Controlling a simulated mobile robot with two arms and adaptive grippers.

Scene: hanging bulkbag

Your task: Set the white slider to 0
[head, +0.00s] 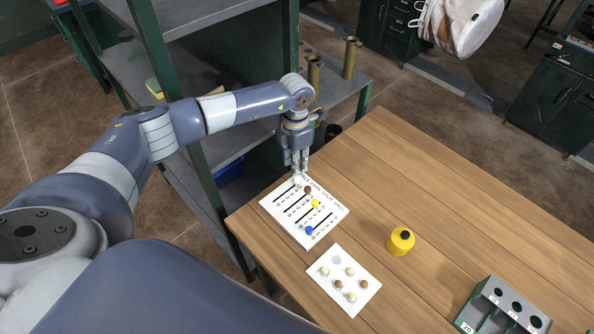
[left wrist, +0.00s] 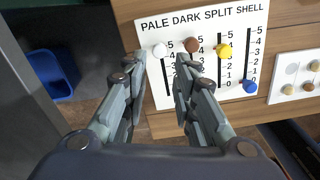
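The white slider board (head: 275,203) lies on the wooden table and reads PALE DARK SPLIT SHELL in the left wrist view. The white slider knob (left wrist: 160,51) is at the 5 end of the PALE track. The brown knob (left wrist: 192,45) is also near 5, the yellow knob (left wrist: 224,51) is a little lower, and the blue knob (left wrist: 250,88) is near 0. My left gripper (left wrist: 161,60) is open at the white knob, with one finger on each side; I cannot tell if they touch it. In the head view the left gripper (head: 296,168) points down at the board's corner. My right gripper is out of view.
A white tray (head: 322,284) with several small pieces lies beside the board. A yellow round container (head: 400,241) and a green numbered holder (head: 490,318) stand farther right. A metal shelf (head: 228,147) stands left of the table. The table's back middle is clear.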

